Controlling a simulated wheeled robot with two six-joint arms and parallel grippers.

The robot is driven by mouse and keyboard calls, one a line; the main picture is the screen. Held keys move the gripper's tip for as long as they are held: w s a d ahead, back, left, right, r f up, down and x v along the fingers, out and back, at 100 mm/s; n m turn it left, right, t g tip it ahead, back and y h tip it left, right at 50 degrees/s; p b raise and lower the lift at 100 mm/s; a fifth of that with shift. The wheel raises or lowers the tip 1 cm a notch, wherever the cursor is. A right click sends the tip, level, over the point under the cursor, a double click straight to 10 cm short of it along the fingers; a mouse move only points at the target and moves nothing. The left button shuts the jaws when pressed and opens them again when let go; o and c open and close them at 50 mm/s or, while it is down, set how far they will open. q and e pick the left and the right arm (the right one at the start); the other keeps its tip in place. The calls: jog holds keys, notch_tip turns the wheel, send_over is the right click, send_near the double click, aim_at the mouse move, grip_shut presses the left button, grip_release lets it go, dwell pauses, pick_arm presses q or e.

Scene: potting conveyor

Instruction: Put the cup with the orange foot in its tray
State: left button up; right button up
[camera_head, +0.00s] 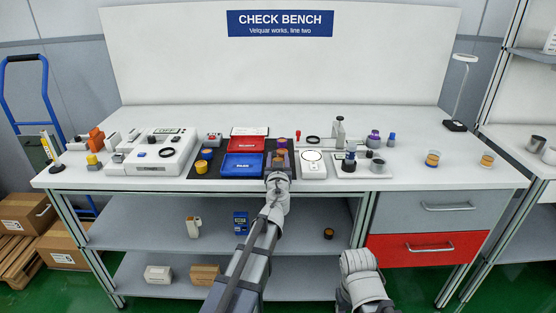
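Which one has an orange foot is too small to tell. A red tray (248,144) and a blue tray (242,165) lie on a dark mat at the middle. My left gripper (279,163) is over the mat's right part, just right of the blue tray. A small orange and purple thing shows at its fingertips; whether it is gripped cannot be told. My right arm is low in front of the bench, its fingers not visible.
A white device (156,152) stands left of the mat. A white scale (313,165) and a white plate with small parts (362,167) stand right of it. Bench top around the right cups is clear.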

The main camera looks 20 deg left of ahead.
pick_arm(q)
jog(key=o, duration=0.4)
jog(key=shift+r, duration=0.15)
